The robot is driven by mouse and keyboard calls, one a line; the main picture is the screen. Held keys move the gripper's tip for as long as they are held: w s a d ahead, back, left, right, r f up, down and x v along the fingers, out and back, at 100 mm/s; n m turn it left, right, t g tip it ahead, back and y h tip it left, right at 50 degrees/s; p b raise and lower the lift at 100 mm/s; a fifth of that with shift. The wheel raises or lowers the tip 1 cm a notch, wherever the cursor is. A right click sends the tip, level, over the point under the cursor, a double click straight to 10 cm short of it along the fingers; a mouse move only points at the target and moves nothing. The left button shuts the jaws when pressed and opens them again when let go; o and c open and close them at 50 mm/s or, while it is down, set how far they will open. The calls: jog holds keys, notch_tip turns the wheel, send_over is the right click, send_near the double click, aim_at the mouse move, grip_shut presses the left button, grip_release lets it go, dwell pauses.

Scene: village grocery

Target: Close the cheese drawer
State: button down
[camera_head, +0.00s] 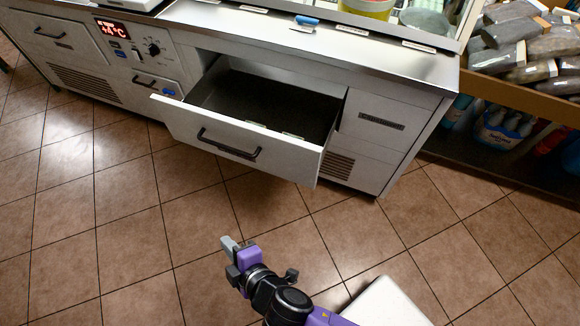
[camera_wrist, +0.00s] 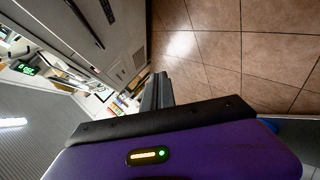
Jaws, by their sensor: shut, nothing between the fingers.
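The cheese drawer (camera_head: 240,142) is a white-fronted drawer pulled well out from under the counter, with a dark handle (camera_head: 228,146) on its front. Its dark inside is visible and looks mostly empty, with small label-like strips near the front edge. My gripper (camera_head: 229,243) is purple and grey, shut and empty, in front of and below the drawer, apart from it. The shut fingers also show in the wrist view (camera_wrist: 158,90), with tiled floor to their right and white cabinet fronts to their left.
The steel counter top (camera_head: 300,42) runs above the drawer. A control panel (camera_head: 128,42) with a red display and a closed drawer with handle (camera_head: 154,84) lie to the left. Shelves with wrapped goods (camera_head: 520,50) stand at the right. The tiled floor (camera_head: 110,210) in front is clear.

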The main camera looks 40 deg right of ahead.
jog(key=w+d+f+n+h+b, duration=0.2)
jog(key=w+f+n+h, duration=0.1)
jog(key=w+f+n, duration=0.15)
jog(key=n+g+h+b, duration=0.1)
jog(key=n+g+h, duration=0.35)
jog(key=h, duration=0.95)
send_near(294, 151)
jog(key=shift+n+t, duration=0.6)
jog(key=shift+t, duration=0.25)
jog(key=x, duration=0.4)
jog(key=s+x, duration=0.1)
jog(key=x, duration=0.1)
jog(key=shift+w+d+f+b, duration=0.25)
jog(key=shift+d+f+b, duration=0.15)
jog(key=shift+d, duration=0.25)
jog(key=shift+d+r, duration=0.1)
